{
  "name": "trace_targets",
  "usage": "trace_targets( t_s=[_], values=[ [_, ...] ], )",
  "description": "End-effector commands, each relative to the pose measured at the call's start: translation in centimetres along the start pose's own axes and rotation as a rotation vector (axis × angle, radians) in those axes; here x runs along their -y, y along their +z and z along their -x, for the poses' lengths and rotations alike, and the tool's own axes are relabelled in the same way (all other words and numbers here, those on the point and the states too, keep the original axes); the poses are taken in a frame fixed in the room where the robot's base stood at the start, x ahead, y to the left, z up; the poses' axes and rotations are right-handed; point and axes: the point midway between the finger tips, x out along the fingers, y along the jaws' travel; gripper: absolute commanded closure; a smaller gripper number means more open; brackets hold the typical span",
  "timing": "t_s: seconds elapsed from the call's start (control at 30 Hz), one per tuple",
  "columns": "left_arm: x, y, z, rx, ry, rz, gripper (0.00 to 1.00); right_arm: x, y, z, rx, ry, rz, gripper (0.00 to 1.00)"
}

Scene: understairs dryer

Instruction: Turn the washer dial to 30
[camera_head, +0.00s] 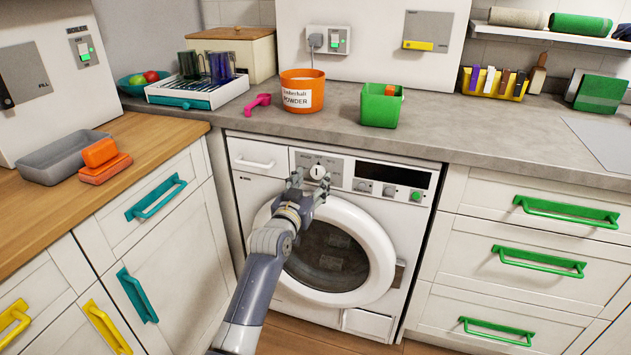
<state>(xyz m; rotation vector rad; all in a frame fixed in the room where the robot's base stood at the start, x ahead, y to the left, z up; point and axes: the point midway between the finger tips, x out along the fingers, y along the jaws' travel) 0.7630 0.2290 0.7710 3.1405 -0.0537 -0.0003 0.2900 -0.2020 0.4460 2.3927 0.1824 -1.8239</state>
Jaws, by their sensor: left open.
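The white washer (277,299) stands under the grey worktop, its round door shut around dark glass. Its dial (317,172) is a round white knob with a dark mark, on the upper left part of the control panel. The numbers around it are too small to read. My left gripper (308,181) is open just below the dial, its fingers pointing up at the knob on either side of its lower edge. I cannot tell whether they touch it. My right gripper is not in view.
An orange powder tub (302,91), a pink scoop (257,103) and a green bin (381,106) stand on the worktop above the washer. Drawers with green handles (538,260) are at the right. A cabinet with a teal handle (137,296) is at the left.

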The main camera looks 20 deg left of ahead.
Motion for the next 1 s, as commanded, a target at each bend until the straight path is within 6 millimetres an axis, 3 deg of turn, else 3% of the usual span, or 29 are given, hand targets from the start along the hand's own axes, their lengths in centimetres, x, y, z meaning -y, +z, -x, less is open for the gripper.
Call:
trace_targets(
  t_s=[0.23, 0.6, 0.8, 1.0],
  values=[
    [0.0, 0.0, -2.3, -0.001, 0.0, -0.001, 0.47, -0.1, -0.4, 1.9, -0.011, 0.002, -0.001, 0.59],
    [0.0, 0.0, -2.7, 0.0, 0.0, -0.001, 0.47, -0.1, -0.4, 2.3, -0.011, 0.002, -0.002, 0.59],
    [0.0, 0.0, -2.6, 0.0, 0.0, -0.001, 0.93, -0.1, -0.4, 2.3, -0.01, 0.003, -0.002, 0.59],
    [0.0, 0.0, -2.6, 0.001, 0.0, -0.003, 0.93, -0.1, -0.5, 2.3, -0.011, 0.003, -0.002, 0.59]
  ],
)
